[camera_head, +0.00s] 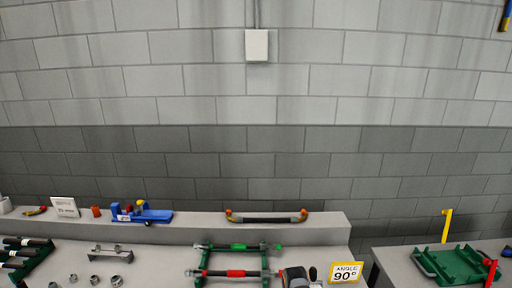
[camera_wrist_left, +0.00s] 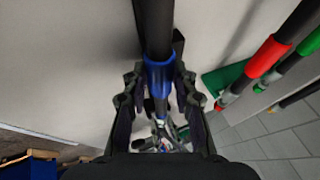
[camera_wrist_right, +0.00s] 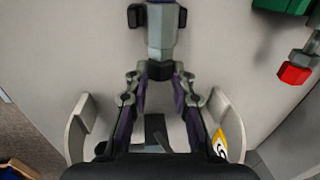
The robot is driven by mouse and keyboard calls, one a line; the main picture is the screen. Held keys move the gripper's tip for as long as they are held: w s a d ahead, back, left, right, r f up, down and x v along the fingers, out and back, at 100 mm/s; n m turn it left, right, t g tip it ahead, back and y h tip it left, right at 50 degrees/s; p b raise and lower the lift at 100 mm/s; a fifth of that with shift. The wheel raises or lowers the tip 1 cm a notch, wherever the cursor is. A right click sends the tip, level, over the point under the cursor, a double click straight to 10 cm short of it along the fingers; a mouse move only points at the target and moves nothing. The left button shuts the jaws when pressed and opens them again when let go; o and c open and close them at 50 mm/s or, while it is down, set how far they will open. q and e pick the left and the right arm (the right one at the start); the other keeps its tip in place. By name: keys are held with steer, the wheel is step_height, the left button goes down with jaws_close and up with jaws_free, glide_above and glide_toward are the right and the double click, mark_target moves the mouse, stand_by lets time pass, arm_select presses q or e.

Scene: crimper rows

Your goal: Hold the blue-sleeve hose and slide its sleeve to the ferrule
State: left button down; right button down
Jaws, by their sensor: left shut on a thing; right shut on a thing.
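In the left wrist view the blue sleeve (camera_wrist_left: 160,75) sits around a black hose (camera_wrist_left: 153,25) that runs to the top edge. My left gripper (camera_wrist_left: 158,84) is shut with its fingers on both sides of the sleeve. Metal parts show beyond it, partly hidden between the fingers. In the right wrist view a grey metal ferrule (camera_wrist_right: 161,30) has a bit of blue at its upper end. My right gripper (camera_wrist_right: 160,76) is shut on the dark end of the hose, just below that ferrule. I cannot tell whether sleeve and ferrule touch. The blue-sleeve hose is not clear in the head view.
Hoses with a red sleeve (camera_head: 236,273) and a green sleeve (camera_head: 239,246) lie on a green rack. A blue tool (camera_head: 142,215) sits on the back ledge. A green tray (camera_head: 457,264) lies right.

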arm_select(q)
steer(key=shift+a, duration=3)
steer(key=c, duration=1)
jaws_free()
arm_select(e)
steer(key=c, duration=1.1)
jaws_free()
arm_select(q)
steer(key=v, duration=1.2)
steer(key=shift+w, duration=0.1)
arm_select(e)
steer(key=shift+o, duration=0.2)
